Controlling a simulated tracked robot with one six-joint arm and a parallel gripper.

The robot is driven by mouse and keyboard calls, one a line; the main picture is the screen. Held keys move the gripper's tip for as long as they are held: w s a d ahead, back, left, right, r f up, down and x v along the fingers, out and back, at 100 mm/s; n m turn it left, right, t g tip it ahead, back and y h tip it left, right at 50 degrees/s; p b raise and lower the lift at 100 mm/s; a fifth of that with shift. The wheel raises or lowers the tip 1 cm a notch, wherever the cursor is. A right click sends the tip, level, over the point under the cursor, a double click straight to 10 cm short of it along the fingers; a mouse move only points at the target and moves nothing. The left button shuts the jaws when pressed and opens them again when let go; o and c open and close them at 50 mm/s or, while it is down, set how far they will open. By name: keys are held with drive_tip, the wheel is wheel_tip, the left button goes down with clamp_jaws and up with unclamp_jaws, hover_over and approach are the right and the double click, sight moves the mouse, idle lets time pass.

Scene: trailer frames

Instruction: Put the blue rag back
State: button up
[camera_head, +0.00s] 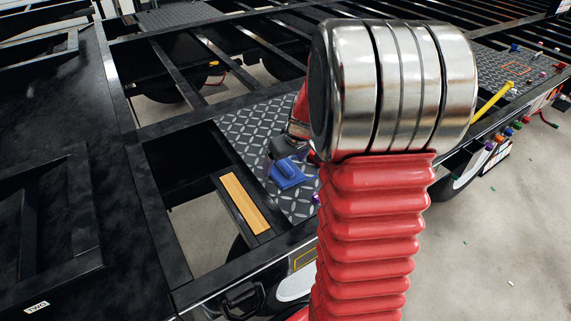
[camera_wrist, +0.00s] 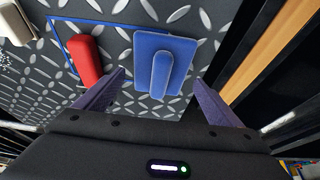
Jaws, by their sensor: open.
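The blue rag (camera_head: 289,180) looks like a flat blue square with a raised rounded grip on top. It lies on the diamond-plate deck, and it also shows in the wrist view (camera_wrist: 181,49). My gripper (camera_wrist: 158,76) is open, with one purple finger on each side of the rag's lower part and nothing held between them. Whether the fingers touch it I cannot tell. In the head view my arm hides most of the gripper.
A wooden strip (camera_head: 243,203) lies in the black frame left of the deck. Open gaps lie between the frame beams. A yellow-handled tool (camera_head: 494,100) and several small coloured items are on the deck at the right. A white object (camera_wrist: 14,24) shows at the wrist view's upper left.

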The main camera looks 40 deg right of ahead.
drive_tip(key=v, duration=1)
drive_tip(key=shift+r, duration=0.25)
drive_tip(key=s+a+r, duration=0.2)
drive_tip(key=s+a, duration=0.6)
drive_tip(key=a, duration=0.4)
drive_tip(key=s+a+r+t, duration=0.1)
drive_tip(key=s+a+r, duration=0.2)
drive_tip(key=s+a, duration=0.5)
drive_tip(key=a, duration=0.3)
drive_tip(key=shift+a+r+n, duration=0.2)
drive_tip(key=shift+a+n, duration=0.1)
drive_tip(key=shift+a, duration=0.1)
drive_tip(key=shift+c, duration=0.3)
